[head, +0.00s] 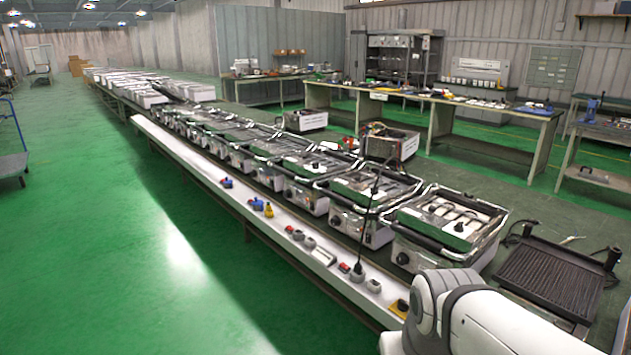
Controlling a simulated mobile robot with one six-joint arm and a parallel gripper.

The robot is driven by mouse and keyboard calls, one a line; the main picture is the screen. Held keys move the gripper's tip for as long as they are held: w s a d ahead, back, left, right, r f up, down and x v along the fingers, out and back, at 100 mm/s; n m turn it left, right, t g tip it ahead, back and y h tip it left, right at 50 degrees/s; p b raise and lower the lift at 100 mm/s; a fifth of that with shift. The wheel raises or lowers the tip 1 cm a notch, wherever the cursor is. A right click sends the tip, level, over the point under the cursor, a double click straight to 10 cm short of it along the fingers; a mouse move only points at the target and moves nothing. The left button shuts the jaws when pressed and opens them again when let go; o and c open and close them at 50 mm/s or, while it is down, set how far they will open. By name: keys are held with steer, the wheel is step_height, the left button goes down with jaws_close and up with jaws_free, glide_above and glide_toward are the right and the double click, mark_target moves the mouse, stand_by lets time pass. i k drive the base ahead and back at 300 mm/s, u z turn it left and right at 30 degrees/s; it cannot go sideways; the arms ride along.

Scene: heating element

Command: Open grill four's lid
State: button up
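A long row of silver box-shaped grills stands on a workbench. The nearest grill (443,232) is at right centre, with further grills behind it, such as the second (362,203) and third (306,181). Their tops show dark frames with light and green surfaces inside; I cannot tell lids from open tops. No readable number marks grill four, so I cannot tell which one it is. My white arm (480,318) shows at the bottom right, in front of the nearest grill. My gripper is out of view.
A black ribbed plate (551,273) lies right of the nearest grill. A white ledge (262,222) with plugs and switches runs along the bench front. A dark cord (370,215) rises beside the second grill. Open green floor (110,260) lies to the left. Other worktables stand behind.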

mark_target(394, 189)
steer(key=i, duration=2.15)
steer(key=u, duration=0.1)
